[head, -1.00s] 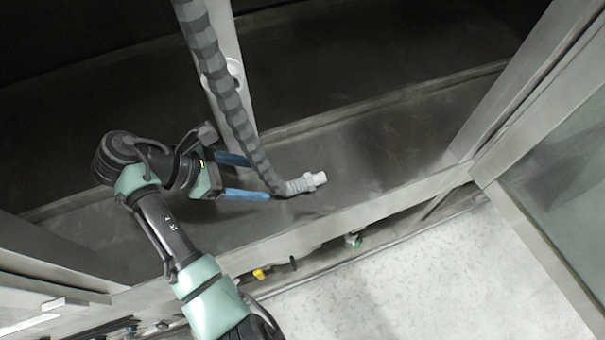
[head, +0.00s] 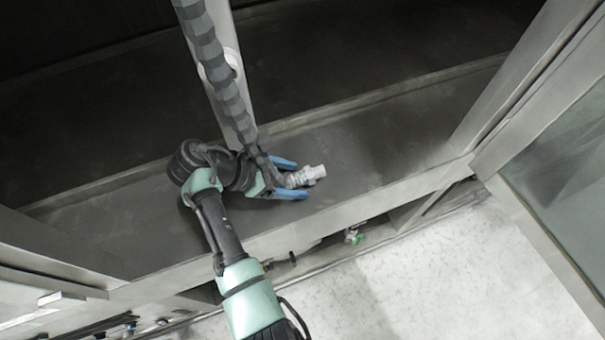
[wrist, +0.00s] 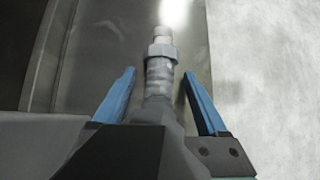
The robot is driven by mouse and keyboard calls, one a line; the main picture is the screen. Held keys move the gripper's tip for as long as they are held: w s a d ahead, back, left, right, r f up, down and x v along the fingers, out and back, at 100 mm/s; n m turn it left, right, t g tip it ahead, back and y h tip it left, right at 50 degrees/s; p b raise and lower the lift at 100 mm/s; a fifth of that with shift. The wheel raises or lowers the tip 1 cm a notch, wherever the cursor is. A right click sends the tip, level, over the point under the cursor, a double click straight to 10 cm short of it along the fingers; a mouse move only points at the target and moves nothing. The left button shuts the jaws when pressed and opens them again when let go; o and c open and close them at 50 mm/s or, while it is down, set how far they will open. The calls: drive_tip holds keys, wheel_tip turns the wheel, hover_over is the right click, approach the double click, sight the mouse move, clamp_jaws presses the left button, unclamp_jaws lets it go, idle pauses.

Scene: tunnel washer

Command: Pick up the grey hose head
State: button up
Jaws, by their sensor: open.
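The grey hose head (head: 306,176) lies at the end of a dark segmented hose (head: 219,72) on the dark sill. My gripper (head: 296,178) is open, its two blue fingers on either side of the hose head's ribbed rear part. In the wrist view the hose head (wrist: 160,68) runs up the middle between the blue fingertips (wrist: 158,75), with its nut and pale tip beyond them. A gap shows on both sides, so the fingers look apart from it. The hose behind the head is partly hidden by my gripper.
A metal post (head: 232,100) stands behind the hose, close to my wrist. The sill's front rim (head: 350,212) runs below the gripper. A glass-panelled frame (head: 560,190) stands at the right. The sill right of the hose head is clear.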

clamp_jaws()
idle(0.6)
